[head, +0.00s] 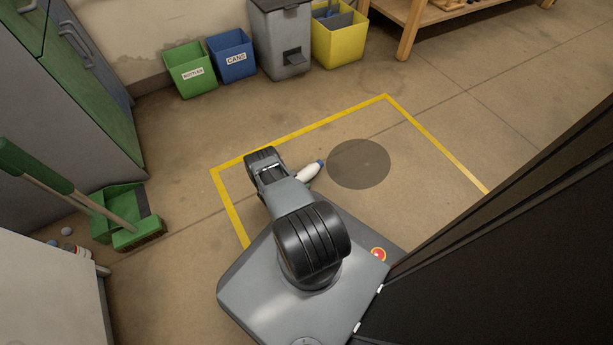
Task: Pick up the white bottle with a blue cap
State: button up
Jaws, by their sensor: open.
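A white bottle with a blue cap (308,172) lies on its side on the floor, just right of my arm. Its cap end points up and to the right, toward a dark round patch on the floor. Its lower left end is close to my arm link in the picture and may be partly covered by it. My arm reaches forward from my base to the left of the bottle. My gripper's fingers cannot be made out; the arm appears to hide them.
Yellow tape (300,130) frames the floor area, with a dark round patch (358,164) inside. Green (190,70), blue (232,57), grey and yellow bins stand behind. A green dustpan (125,212) is at left; a dark panel (500,260) fills the right. Floor right of the bottle is clear.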

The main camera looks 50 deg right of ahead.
jog(key=shift+d, duration=0.1)
jog(key=c, duration=1)
